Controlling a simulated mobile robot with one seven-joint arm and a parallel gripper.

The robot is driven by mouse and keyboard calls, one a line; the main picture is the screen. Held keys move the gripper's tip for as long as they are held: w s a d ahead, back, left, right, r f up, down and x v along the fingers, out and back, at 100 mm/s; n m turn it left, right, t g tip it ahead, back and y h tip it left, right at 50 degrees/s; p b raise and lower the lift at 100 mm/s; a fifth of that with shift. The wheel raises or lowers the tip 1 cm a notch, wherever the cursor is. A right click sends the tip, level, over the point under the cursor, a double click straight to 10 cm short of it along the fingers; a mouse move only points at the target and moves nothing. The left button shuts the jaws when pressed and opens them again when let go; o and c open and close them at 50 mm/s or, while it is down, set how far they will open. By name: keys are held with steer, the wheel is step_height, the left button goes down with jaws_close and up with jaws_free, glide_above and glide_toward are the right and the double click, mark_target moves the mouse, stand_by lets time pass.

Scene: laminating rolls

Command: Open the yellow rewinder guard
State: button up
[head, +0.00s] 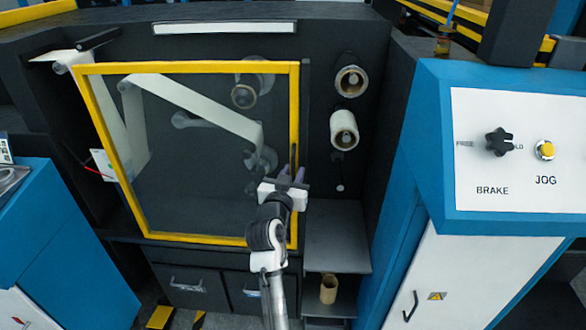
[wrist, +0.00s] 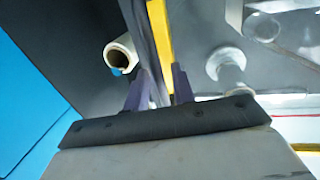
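The yellow rewinder guard (head: 247,241) is a yellow-framed clear panel across the rewinder bay in the head view. It looks closed. Its right frame bar (wrist: 160,40) shows in the wrist view, with a dark grey upright strip beside it. My gripper (head: 285,176) is at the guard's right edge, below mid-height. In the wrist view my gripper (wrist: 162,88) has its two purple fingers apart, with the dark strip and yellow edge running between them. Whether the fingers touch the guard is not clear; the fingers hide part of its edge.
Two rolls, an upper roll (head: 351,81) and a lower roll (head: 344,130), stick out right of the guard. A grey shelf (head: 338,238) lies below them. A blue control console (head: 428,150) stands at right and a blue cabinet (head: 60,245) at left.

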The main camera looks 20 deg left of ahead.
steer(key=shift+w, duration=0.35)
jaws_close()
steer(key=shift+a, duration=0.1)
